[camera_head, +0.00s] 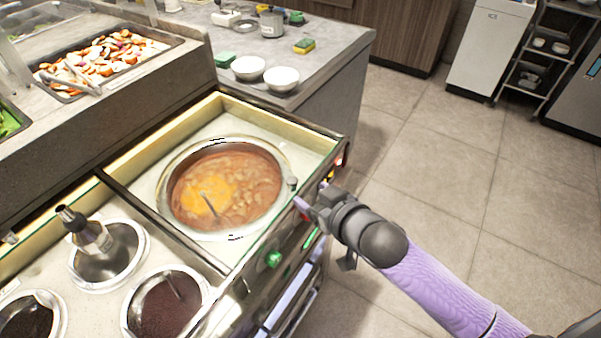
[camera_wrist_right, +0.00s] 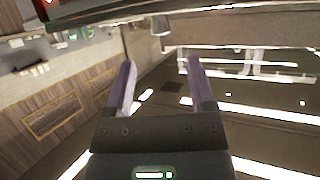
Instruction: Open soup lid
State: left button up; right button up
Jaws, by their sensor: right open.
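The soup well (camera_head: 178,163) is round with a metal rim and holds orange-brown soup (camera_head: 240,180). A thin grey handle-like piece (camera_head: 210,205) shows over the soup. A small grey knob (camera_head: 292,183) sits at the rim's right side. I cannot tell whether a clear lid covers the soup. My right gripper (camera_head: 306,204) is just right of the counter's front edge, close to the knob but apart from it. In the right wrist view its two purple fingers (camera_wrist_right: 159,62) are spread with nothing between them. My left gripper is not in view.
The counter front (camera_head: 273,259) with a green knob runs beside my right arm. Smaller wells, one holding a metal vessel (camera_head: 90,236), lie at lower left. White bowls (camera_head: 282,78) stand on the far counter. The tiled floor (camera_head: 460,160) at right is clear.

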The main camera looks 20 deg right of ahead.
aim_at(295, 185)
jog(key=b+x, duration=0.1)
jog(key=x, duration=0.4)
jog(key=b+x, duration=0.1)
jog(key=x, duration=0.1)
jog(key=shift+a+f+b, duration=0.1)
jog(key=shift+f+b, duration=0.2)
jog(key=shift+f, duration=0.05)
jog(key=shift+w+a+f, duration=0.1)
jog(key=shift+w+a, duration=0.05)
jog(key=shift+w, duration=0.45)
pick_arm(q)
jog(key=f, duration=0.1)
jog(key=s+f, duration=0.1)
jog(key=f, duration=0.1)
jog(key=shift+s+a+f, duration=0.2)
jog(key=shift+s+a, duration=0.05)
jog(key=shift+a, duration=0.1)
pick_arm(e)
grip_shut()
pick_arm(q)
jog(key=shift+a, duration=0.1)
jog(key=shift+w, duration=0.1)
